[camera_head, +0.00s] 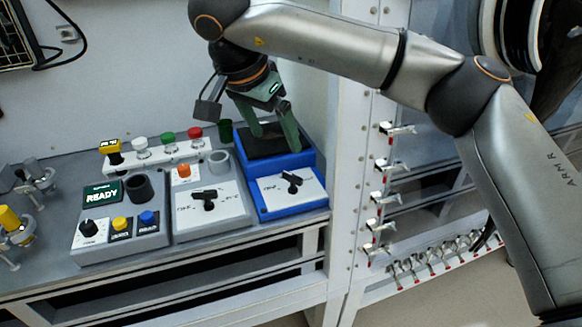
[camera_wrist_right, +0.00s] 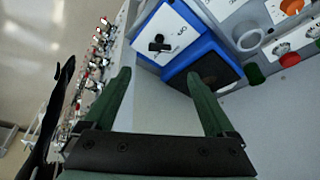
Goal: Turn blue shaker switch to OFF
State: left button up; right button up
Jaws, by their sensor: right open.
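The blue shaker (camera_head: 262,202) stands at the right end of the bench, with a dark platform at its back and a white front panel. Its black switch (camera_head: 291,182) sits on that panel, its handle slanted; the panel lettering is too small to read surely. The switch also shows in the right wrist view (camera_wrist_right: 159,44). My right gripper (camera_head: 273,134) is open and empty, its green fingers pointing down above the dark platform, behind the switch and apart from it. In the right wrist view its two fingers (camera_wrist_right: 160,82) are wide apart. My left gripper is not in view.
Left of the shaker is a grey unit with a similar black switch (camera_head: 206,197) and an orange knob (camera_head: 183,170). Farther left is a box with a READY display (camera_head: 102,194). A white frame post (camera_head: 347,150) with several valves stands close on the right.

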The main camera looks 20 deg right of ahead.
aim_at(292, 175)
jog(key=x, duration=1.2)
jog(key=shift+f, duration=0.2)
jog(key=shift+c, duration=0.3)
jog(key=c, duration=1.3)
jog(key=n, duration=0.2)
jog(key=n+y, duration=0.1)
jog(key=n, duration=0.1)
jog(key=shift+s+d+t+b, duration=0.1)
jog(key=shift+s+t+b, duration=0.05)
jog(key=shift+t+b, duration=0.25)
jog(key=shift+n+y, duration=0.4)
jog(key=shift+n, duration=0.3)
jog(key=o, duration=1.4)
jog(key=shift+c, duration=0.2)
